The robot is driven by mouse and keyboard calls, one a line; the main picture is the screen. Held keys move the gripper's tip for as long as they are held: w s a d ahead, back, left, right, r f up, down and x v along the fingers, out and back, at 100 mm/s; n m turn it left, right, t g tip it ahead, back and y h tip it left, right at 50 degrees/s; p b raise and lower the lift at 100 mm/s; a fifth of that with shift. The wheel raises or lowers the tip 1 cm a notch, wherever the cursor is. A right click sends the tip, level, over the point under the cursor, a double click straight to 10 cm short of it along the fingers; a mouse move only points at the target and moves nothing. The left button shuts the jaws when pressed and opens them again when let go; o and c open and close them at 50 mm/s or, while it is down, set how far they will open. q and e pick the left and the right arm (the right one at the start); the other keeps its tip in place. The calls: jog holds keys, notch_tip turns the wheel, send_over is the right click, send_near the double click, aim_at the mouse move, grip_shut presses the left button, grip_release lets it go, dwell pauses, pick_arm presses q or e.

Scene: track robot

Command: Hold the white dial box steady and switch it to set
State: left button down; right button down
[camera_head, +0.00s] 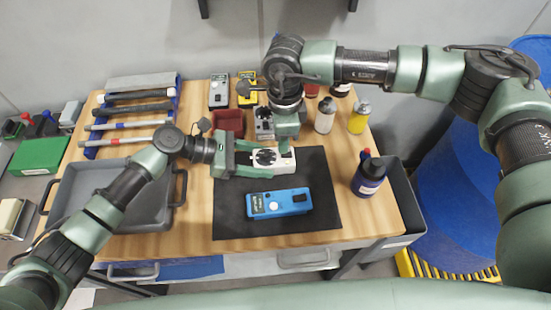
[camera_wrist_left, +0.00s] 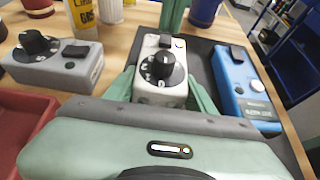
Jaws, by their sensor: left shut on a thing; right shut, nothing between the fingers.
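The white dial box (camera_head: 287,162) lies on the black mat (camera_head: 232,215). It also shows in the left wrist view (camera_wrist_left: 160,97), with a black round dial (camera_wrist_left: 161,68) and a small black switch beyond it. My left gripper (camera_head: 266,160) comes in from the left and is shut on the box, a finger along each side. My right gripper (camera_head: 286,146) points down, shut and empty, over the box's far side. In the left wrist view its tip (camera_wrist_left: 172,18) shows beyond the box's far end. I cannot read the dial's setting.
A blue box (camera_head: 290,202) lies on the mat in front. A grey dial box (camera_head: 264,124), a red bin (camera_head: 228,122) and bottles (camera_head: 325,115) stand behind. A dark blue bottle (camera_head: 369,178) stands right, a grey tray (camera_head: 90,200) left.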

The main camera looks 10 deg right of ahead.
aim_at(285, 159)
pick_arm(q)
jog(key=shift+f, duration=0.1)
pick_arm(e)
jog(key=shift+f, duration=0.2)
